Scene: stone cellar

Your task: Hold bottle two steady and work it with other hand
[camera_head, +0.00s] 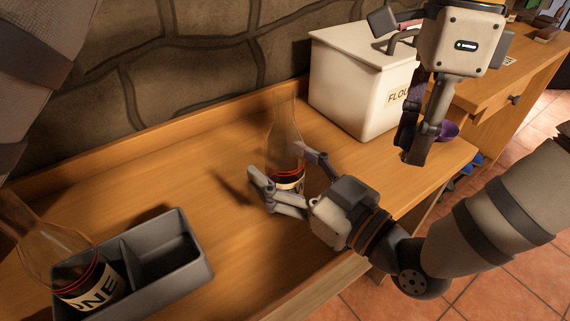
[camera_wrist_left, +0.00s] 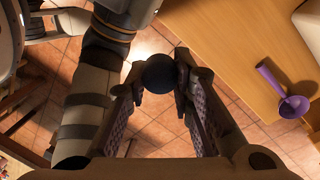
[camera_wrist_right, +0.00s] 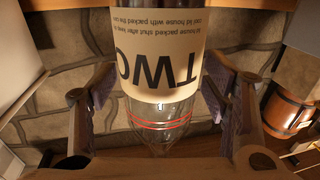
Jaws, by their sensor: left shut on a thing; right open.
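Bottle two (camera_head: 284,145), clear glass with red rings and a pale label, stands upright on the wooden bench. Its label reading TWO (camera_wrist_right: 160,70) fills the middle of the right wrist view, upside down. My right gripper (camera_head: 285,180) is open, with one finger on each side of the bottle; I cannot tell whether either touches it. My left gripper (camera_head: 409,148) points down to the right of the flour box, away from the bottle. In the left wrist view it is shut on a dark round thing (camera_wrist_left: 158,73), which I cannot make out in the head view.
Bottle one (camera_head: 75,260) leans in a grey two-part caddy (camera_head: 205,270), whose other compartment is empty. A white flour box (camera_head: 350,85) stands against the stone wall. A purple funnel (camera_wrist_left: 293,105) lies near the bench's right end. Bench surface between caddy and bottle two is clear.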

